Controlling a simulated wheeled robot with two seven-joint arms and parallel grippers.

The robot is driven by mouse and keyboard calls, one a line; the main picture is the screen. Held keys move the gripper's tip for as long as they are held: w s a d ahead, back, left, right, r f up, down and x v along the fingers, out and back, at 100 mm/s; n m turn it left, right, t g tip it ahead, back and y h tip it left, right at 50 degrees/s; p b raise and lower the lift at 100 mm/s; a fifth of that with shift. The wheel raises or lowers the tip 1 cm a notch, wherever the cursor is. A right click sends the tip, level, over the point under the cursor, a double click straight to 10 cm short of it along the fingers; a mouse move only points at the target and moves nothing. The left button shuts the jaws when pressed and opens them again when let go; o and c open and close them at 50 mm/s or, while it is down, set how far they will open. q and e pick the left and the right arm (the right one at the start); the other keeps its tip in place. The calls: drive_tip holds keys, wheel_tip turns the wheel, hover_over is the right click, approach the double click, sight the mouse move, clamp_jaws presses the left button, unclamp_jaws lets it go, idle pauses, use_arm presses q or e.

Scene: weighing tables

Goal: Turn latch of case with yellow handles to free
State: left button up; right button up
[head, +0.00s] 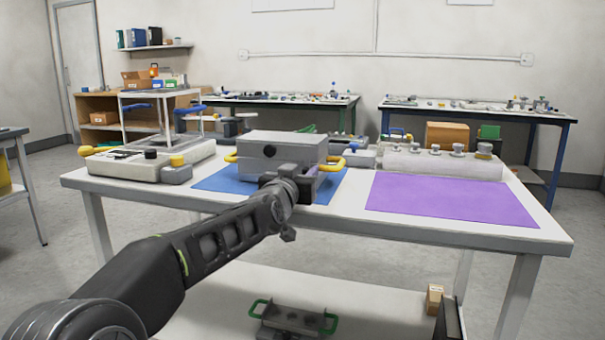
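The grey case (262,142) with yellow handles stands on the blue mat (217,180) on the near table. One yellow handle (230,158) shows at its left end and another (331,164) at its right. A dark round spot (269,151) is on its front. My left gripper (304,188) is at the lower right of the case's front, touching it or very close. My wrist hides its fingertips and that part of the front, so I cannot make out the latch or the finger opening. My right gripper is out of view.
A purple mat (450,198) lies clear at the right of the white table (400,228). Behind it is a block with several metal weights (434,150). A scale-like device (150,162) stands left of the case. A green-handled case (296,320) is on the lower shelf.

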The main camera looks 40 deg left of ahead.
use_arm(q)
drive_tip(key=shift+c, duration=0.4)
clamp_jaws()
